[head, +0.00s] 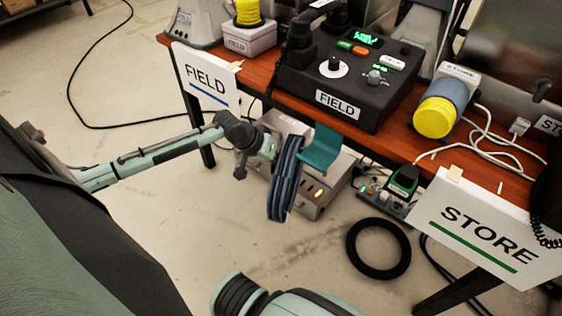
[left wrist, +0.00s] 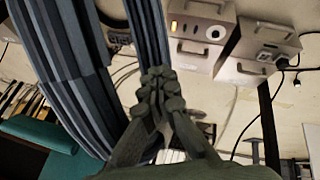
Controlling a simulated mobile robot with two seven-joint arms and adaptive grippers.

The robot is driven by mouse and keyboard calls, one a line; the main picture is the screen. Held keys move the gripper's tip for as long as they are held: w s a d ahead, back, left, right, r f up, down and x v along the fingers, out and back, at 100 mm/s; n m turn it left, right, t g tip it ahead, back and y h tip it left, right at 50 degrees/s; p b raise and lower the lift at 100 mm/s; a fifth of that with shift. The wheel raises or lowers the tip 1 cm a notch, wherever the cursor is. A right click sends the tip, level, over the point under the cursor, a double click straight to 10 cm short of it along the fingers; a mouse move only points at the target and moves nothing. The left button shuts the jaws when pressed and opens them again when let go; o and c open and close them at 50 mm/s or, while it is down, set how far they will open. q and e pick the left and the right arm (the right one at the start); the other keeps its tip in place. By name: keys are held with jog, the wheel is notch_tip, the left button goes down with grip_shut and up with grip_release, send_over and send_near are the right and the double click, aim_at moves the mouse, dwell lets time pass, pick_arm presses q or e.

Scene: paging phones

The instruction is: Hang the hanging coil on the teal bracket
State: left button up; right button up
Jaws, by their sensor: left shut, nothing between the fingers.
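The hanging coil (head: 285,180), a dark blue-grey bundle of loops, hangs upright just left of the teal bracket (head: 320,148) in the head view. The bracket sticks out from the table's front edge. In the left wrist view, the coil (left wrist: 75,75) fills the left side, one strand passes behind the fingertips, and a teal piece of the bracket (left wrist: 40,132) shows at lower left. My left gripper (left wrist: 160,85) is shut and empty beside the coil. Whether the coil rests on the bracket is unclear.
A black ring (head: 378,248) lies on the floor, with grey boxes (head: 318,190) under the table. The wooden table (head: 285,99) holds a black FIELD console (head: 345,88) and a yellow-ended roll (head: 434,118). FIELD (head: 206,84) and STORE (head: 483,232) signs hang at its front.

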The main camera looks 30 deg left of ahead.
pick_arm(q)
jog(key=v, duration=1.2)
pick_arm(e)
jog(key=shift+f, duration=0.1)
notch_tip(320, 180, down, 4)
jog(key=b, duration=0.4)
pick_arm(q)
jog(key=s+d+f+m+g+y+p, duration=0.1)
jog(key=s+d+f, duration=0.1)
jog(key=s+f, duration=0.3)
jog(key=s+d+f+m+g+y+p, duration=0.1)
jog(key=s+d+f, duration=0.2)
jog(key=s+f, duration=0.2)
jog(key=s+d+f+m+y+p, duration=0.1)
jog(key=s+d+f+y, duration=0.1)
jog(key=s+f, duration=0.3)
jog(key=shift+d+f+m+g, duration=0.15)
jog(key=shift+f+m+g, duration=0.05)
jog(key=shift+f, duration=0.95)
jog(key=shift+d+f+m+g, duration=0.2)
jog(key=shift+f, duration=0.9)
pick_arm(e)
notch_tip(320, 180, up, 6)
jog(key=shift+d, duration=0.1)
jog(key=shift+o, duration=1.1)
